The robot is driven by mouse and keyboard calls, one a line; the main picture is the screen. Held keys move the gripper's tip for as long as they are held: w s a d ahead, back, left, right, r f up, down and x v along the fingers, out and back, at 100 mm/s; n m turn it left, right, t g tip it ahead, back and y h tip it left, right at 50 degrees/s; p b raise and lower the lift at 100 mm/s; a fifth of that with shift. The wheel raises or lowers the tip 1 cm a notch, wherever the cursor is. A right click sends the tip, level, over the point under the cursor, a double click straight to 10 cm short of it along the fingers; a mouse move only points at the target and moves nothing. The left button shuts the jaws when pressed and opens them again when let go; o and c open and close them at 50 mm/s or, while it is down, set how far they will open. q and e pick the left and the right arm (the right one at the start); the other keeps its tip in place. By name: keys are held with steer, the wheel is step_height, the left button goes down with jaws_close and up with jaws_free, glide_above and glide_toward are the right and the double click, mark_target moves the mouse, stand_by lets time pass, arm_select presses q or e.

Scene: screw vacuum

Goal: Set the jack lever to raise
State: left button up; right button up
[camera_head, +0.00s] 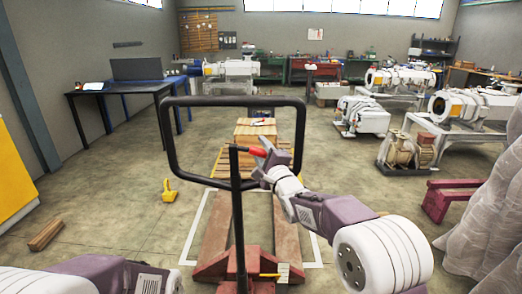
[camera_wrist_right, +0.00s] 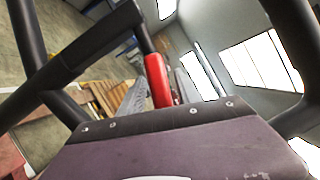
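The jack's black handle loop (camera_head: 161,140) stands upright in front of me on a black post (camera_head: 237,220). The red lever (camera_head: 256,152) sticks out to the right from the top of the post, inside the loop. My right gripper (camera_head: 262,157) is at the lever's tip, its fingers apart with the tip between them. The red lever (camera_wrist_right: 158,80) also shows in the right wrist view, between the grey fingers; contact cannot be told. My left arm shows at the bottom left, but its gripper is out of view.
The jack's red base (camera_head: 215,268) and forks stand on the floor below. A wooden pallet with a box (camera_head: 255,131) lies beyond. A yellow object (camera_head: 169,190) and a wood block (camera_head: 45,234) lie at left. Wrapped goods (camera_head: 490,210) stand at right.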

steer(key=shift+s, duration=0.1)
steer(key=v, duration=0.9)
steer(key=shift+b, duration=0.35)
steer(key=s+d+f+n+g+h, duration=0.2)
steer(key=s+d+f+n+g, duration=0.15)
steer(key=f, duration=0.35)
steer(key=s+d+f+n+g+h, duration=0.2)
steer(key=d+f, duration=0.2)
steer(key=f, duration=0.2)
steer(key=s+d+f+n+g+h, duration=0.1)
steer(key=s+d+f+n+g, duration=0.2)
steer(key=f, duration=0.4)
steer(key=s+d+f+n+g+h, duration=0.1)
steer(key=s+d+f+n+g, duration=0.2)
steer(key=s, duration=0.4)
steer(key=s+d+f+n+g, duration=0.1)
steer(key=s+f+n+g, duration=0.25)
steer(key=s, duration=0.35)
steer(key=s+d+f+n+g+h, duration=0.1)
steer(key=s+f+n+g, duration=0.1)
steer(key=s+f, duration=0.35)
step_height(320, 180, up, 20)
steer(key=s+p, duration=0.1)
steer(key=p, duration=1.7)
